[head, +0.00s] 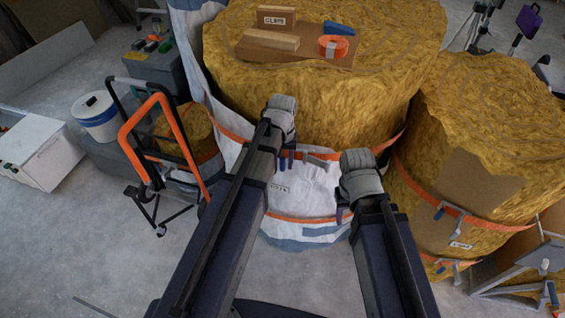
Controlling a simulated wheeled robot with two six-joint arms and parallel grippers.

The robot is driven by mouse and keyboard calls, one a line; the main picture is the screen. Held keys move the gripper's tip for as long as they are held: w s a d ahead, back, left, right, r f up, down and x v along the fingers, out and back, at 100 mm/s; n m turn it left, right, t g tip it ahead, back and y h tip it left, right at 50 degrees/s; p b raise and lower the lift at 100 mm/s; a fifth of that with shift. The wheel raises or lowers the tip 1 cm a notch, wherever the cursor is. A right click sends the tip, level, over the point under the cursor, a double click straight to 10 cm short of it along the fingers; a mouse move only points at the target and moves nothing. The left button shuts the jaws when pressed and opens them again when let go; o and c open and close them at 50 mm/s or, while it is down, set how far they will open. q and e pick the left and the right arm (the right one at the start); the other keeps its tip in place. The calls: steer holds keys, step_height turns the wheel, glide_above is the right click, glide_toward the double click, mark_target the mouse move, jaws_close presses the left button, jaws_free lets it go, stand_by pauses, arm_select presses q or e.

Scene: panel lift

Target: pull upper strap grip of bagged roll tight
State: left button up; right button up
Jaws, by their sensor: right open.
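The bagged roll (315,187) is a large yellow fibrous roll with a white bag around its lower front, directly ahead. An orange upper strap (230,135) crosses its front, with a grey buckle or grip piece (318,156) near the middle. A lower orange strap (300,219) crosses the bag below. My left gripper (286,162) is at the upper strap's height, just left of the grey piece; its fingers are small and partly hidden, so its hold is unclear. My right gripper (343,211) is open, lower and to the right, in front of the bag.
A board (300,56) on the roll's top carries blocks and an orange tape roll (333,47). Another strapped roll (487,130) stands close on the right. An orange-framed hand truck (160,140), a white bucket (96,117) and a white box (40,150) stand left. The floor at lower left is clear.

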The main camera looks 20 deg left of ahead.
arm_select(q)
jaws_close()
stand_by(1.2)
